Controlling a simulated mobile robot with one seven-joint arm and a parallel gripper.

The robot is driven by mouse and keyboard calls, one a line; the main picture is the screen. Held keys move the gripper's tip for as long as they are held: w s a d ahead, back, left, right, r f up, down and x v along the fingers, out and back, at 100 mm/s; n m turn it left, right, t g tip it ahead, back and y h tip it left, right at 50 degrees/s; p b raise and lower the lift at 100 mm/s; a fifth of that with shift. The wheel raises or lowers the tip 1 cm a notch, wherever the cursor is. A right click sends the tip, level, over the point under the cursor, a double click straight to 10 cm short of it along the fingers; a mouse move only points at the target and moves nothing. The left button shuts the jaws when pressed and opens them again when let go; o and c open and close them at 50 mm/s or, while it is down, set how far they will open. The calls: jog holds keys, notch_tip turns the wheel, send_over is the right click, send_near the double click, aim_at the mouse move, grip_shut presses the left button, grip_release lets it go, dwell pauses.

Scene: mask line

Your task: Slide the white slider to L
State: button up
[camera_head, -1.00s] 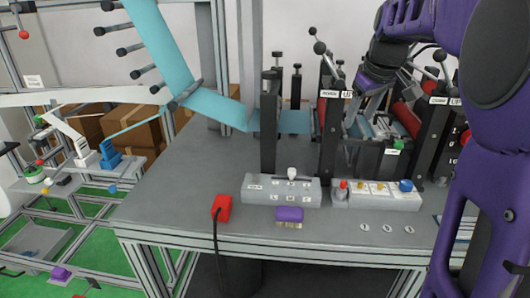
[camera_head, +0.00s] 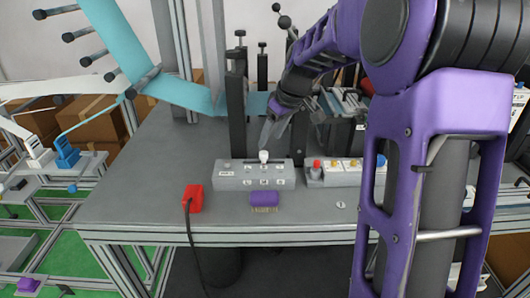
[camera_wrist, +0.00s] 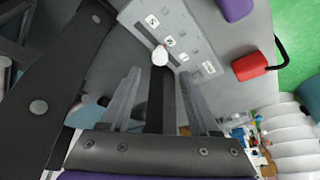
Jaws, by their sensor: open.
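The white slider (camera_head: 264,155) is a small round knob at the back edge of a grey control box (camera_head: 226,180) on the table. It stands in line with the middle of the small white label tiles; their letters are too small to read surely. In the wrist view the white slider (camera_wrist: 160,56) shows just beyond the gap between my fingers, over the grey control box (camera_wrist: 205,50). My gripper (camera_head: 270,136) is open and empty, just above and behind the slider. In the wrist view my gripper (camera_wrist: 160,78) has its two grey fingers apart; no contact with the slider shows.
A purple block (camera_head: 264,198) lies in front of the box. A red block (camera_head: 193,198) with a black cable is at its left. A second box with coloured buttons (camera_head: 342,174) stands at the right. A black post (camera_head: 237,110) rises behind. The table's left part is clear.

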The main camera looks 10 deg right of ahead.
aim_at(263, 153)
jog(key=x, duration=0.6)
jog(key=shift+w+a+f+b, duration=0.15)
jog(key=shift+f+b, duration=0.1)
jog(key=shift+b, duration=0.1)
grip_shut()
dwell(1.1)
